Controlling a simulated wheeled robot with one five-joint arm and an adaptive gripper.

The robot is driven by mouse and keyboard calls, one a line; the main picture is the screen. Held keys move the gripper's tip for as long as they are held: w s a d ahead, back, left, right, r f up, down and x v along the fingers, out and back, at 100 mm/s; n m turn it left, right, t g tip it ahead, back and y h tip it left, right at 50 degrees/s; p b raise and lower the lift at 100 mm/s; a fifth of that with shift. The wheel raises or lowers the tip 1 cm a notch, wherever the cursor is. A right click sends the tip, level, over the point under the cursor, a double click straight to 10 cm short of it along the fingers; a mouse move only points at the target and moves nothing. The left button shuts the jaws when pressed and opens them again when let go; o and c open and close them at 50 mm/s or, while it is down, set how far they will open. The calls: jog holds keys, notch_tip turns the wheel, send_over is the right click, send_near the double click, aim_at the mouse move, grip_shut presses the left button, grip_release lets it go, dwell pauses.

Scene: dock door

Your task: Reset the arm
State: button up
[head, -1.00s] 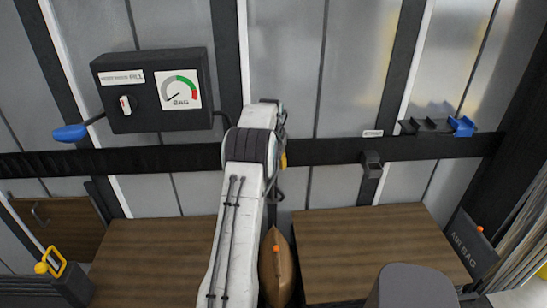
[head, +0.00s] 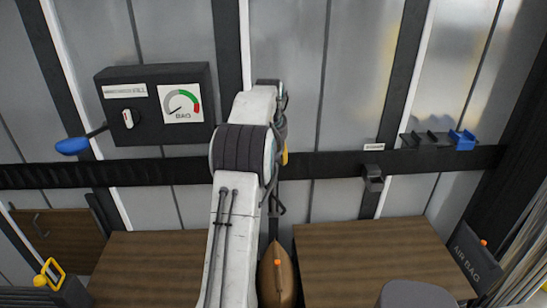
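My arm, white with a dark ribbed joint, rises through the middle of the head view and bends at the top. My gripper is not clearly visible; the far end of the arm hides it. Behind the arm is a black horizontal rail (head: 330,165) across grey metal panels. A brown air bag (head: 276,278) with an orange valve sits upright in the gap between two wooden crates, below and beside the arm. A black control box (head: 155,103) with a gauge marked BAG hangs at the upper left, its needle in the grey part.
Wooden crates stand at left (head: 150,270) and right (head: 370,255) of the gap. A blue-ended lever (head: 74,146) sticks out from the box. A black holder (head: 430,140) with a blue piece (head: 462,139) is on the rail at right. A yellow handle (head: 49,273) is at lower left.

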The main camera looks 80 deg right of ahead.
jog(key=shift+a+r, duration=0.1)
jog(key=shift+r, duration=0.15)
dwell(0.8)
jog(key=a+f+m+y, duration=0.35)
jog(key=a+f, duration=0.65)
jog(key=a, duration=0.4)
jog(key=w+a+r+n+t, duration=0.1)
jog(key=w+a+r+n, duration=0.2)
jog(key=a, duration=1.1)
jog(key=w+a+r+n+t, duration=0.1)
jog(key=w+a+r+n, duration=0.2)
jog(key=a+n, duration=0.5)
jog(key=w+a+r+n+t+y, duration=0.1)
jog(key=w+a+r+n, duration=0.3)
jog(key=a, duration=1.8)
jog(key=shift+a+r+n+t, duration=0.25)
jog(key=shift+r+n+t, duration=0.25)
jog(key=shift+n, duration=0.25)
